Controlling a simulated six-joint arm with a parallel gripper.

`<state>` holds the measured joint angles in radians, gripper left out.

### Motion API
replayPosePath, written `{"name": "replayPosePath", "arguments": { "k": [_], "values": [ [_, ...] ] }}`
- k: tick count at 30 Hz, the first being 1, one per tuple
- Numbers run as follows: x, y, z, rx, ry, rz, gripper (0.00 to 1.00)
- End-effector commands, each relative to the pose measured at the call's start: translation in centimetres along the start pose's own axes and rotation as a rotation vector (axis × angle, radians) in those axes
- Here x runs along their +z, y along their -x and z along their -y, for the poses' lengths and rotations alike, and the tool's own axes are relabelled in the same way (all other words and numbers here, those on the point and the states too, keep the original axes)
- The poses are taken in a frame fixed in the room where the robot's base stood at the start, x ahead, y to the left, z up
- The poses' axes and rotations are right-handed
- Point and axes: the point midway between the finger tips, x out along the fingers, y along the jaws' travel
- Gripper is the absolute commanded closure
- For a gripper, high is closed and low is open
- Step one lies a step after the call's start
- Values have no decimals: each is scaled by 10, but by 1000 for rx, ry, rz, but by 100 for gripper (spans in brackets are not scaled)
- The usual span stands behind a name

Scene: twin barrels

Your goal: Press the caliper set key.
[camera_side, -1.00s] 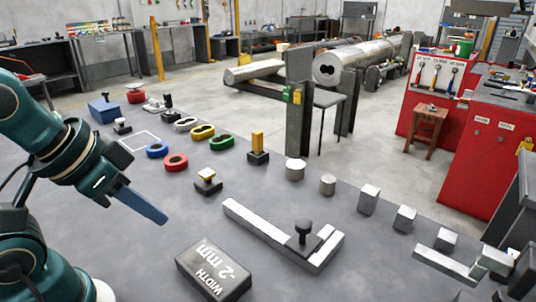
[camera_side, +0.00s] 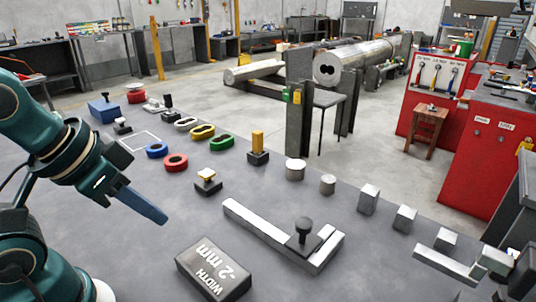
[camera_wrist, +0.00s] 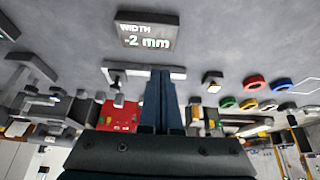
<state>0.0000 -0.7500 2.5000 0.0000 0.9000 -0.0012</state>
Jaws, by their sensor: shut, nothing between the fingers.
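The caliper (camera_side: 262,230) is a silver bar with a jaw at one end and a black slider with a round knob (camera_side: 303,226); it lies on the grey table and shows in the wrist view (camera_wrist: 175,72). A low black block with a yellow cap (camera_side: 207,178) stands behind it, also in the wrist view (camera_wrist: 213,77); no label tells whether this is the set key. A black display box (camera_side: 213,268) reads "WIDTH -2 mm", also in the wrist view (camera_wrist: 147,35). My gripper (camera_side: 162,220) is shut and empty, above the table, left of the caliper and apart from everything.
Red (camera_side: 176,162), blue (camera_side: 157,150), green and yellow rings lie at the back left. A black block with a tall yellow post (camera_side: 258,146) stands behind the yellow cap. Silver cylinders (camera_side: 295,169) and blocks (camera_side: 405,217) line the far edge. Table between gripper and caliper is clear.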

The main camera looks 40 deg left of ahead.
Motion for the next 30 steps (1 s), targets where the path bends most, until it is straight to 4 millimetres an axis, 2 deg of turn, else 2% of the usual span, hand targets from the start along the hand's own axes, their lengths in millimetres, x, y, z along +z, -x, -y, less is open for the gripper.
{"name": "replayPosePath", "arguments": {
  "k": [3,5,10,16,20,23,26,30],
  "values": [
    [-2,1,-3,15,48,-2,100],
    [-10,7,-10,51,107,-22,100],
    [-53,17,-29,176,406,3,100],
    [-109,11,-24,279,778,58,100],
    [-144,1,-7,331,1004,87,100],
    [-167,-10,12,368,1173,104,100],
    [-188,-23,37,402,1336,117,100],
    [-207,-44,81,443,1558,127,100]
  ]
}}
